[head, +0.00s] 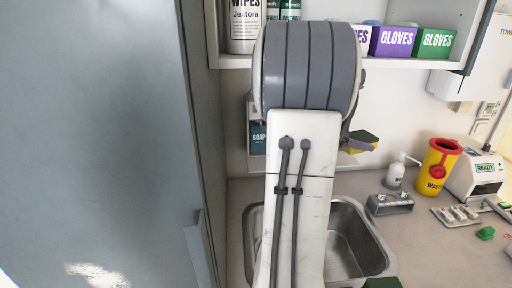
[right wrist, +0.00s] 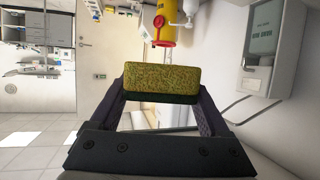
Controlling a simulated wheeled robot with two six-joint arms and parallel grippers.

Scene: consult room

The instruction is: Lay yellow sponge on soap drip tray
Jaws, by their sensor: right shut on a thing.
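My right gripper (right wrist: 160,98) is shut on the yellow sponge (right wrist: 160,78), which has a dark green layer and spans between the two fingers in the right wrist view. In the head view the yellow and green sponge (head: 361,141) shows just right of my arm, held in the air above the counter behind the sink. Only a dark part of the right gripper (head: 347,137) shows there. The soap dispenser (head: 257,135) is on the wall left of my arm and partly covered by it. My left gripper is not in view.
A steel sink (head: 345,240) lies below my arm. A pump bottle (head: 396,170), a yellow waste bin (head: 437,167) and a metal rack (head: 390,204) stand to its right. A shelf with glove boxes (head: 393,41) is above. A grey panel (head: 100,140) fills the left side.

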